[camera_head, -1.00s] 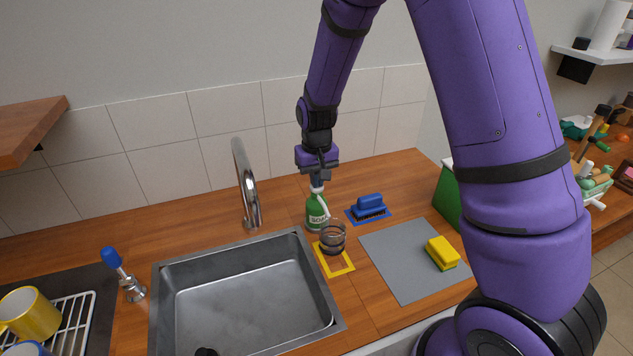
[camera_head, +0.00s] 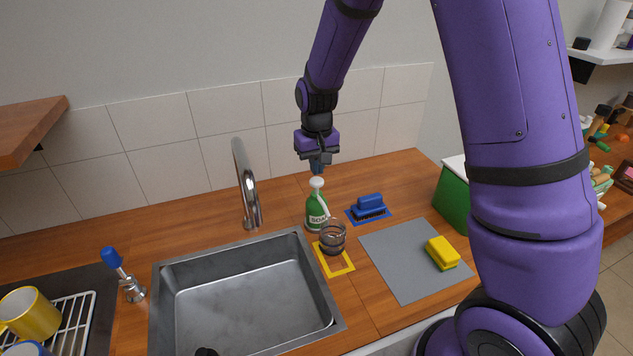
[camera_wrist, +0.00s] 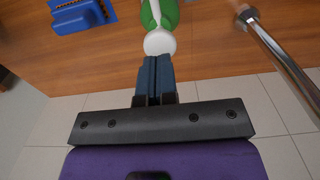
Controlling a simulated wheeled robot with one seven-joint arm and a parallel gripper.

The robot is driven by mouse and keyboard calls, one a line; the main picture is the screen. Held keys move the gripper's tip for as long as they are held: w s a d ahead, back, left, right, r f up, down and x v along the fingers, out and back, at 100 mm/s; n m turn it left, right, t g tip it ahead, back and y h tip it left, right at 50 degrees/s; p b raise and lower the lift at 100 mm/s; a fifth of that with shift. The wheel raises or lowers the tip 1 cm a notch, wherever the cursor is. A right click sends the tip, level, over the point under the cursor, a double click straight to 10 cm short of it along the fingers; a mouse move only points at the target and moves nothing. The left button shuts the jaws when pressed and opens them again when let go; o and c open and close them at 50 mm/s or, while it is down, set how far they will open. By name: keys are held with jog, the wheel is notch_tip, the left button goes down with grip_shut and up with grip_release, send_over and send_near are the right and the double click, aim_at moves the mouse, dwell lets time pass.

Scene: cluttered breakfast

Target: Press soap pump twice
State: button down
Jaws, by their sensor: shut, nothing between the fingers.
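The green soap bottle (camera_head: 317,210) with a white pump top (camera_head: 317,184) stands upright on the wooden counter behind the sink's right corner. My gripper (camera_head: 320,169) is shut and empty, pointing down just above the pump top, with a small gap showing in the head view. In the wrist view the shut blue fingertips (camera_wrist: 155,62) are by the round white pump head (camera_wrist: 159,42), and the green bottle (camera_wrist: 160,12) lies beyond it. I cannot tell from the wrist view whether they touch.
A glass (camera_head: 333,238) stands right in front of the bottle, by a yellow square outline (camera_head: 345,268). A blue brush (camera_head: 369,206) lies to the right. The faucet (camera_head: 247,185) rises to the left beside the sink (camera_head: 240,300). A yellow sponge (camera_head: 442,252) sits on a grey mat (camera_head: 400,275).

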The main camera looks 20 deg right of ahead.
dwell(0.4)
notch_tip(320, 180, up, 6)
dwell(0.6)
dwell(0.4)
jog(key=s+d+r+t, duration=0.1)
jog(key=s+d+r, duration=0.1)
jog(key=s+r, duration=0.55)
jog(key=s+d+r+t, duration=0.2)
jog(key=s+d+r, duration=0.1)
jog(key=s+r, duration=0.4)
jog(key=s+d+r+t, duration=0.1)
jog(key=s+r, duration=0.1)
jog(key=s, duration=0.5)
jog(key=s+d+r+t, duration=0.1)
jog(key=s+r, duration=0.1)
jog(key=s, duration=0.5)
jog(key=shift+s+r, duration=0.25)
jog(key=shift+s, duration=0.15)
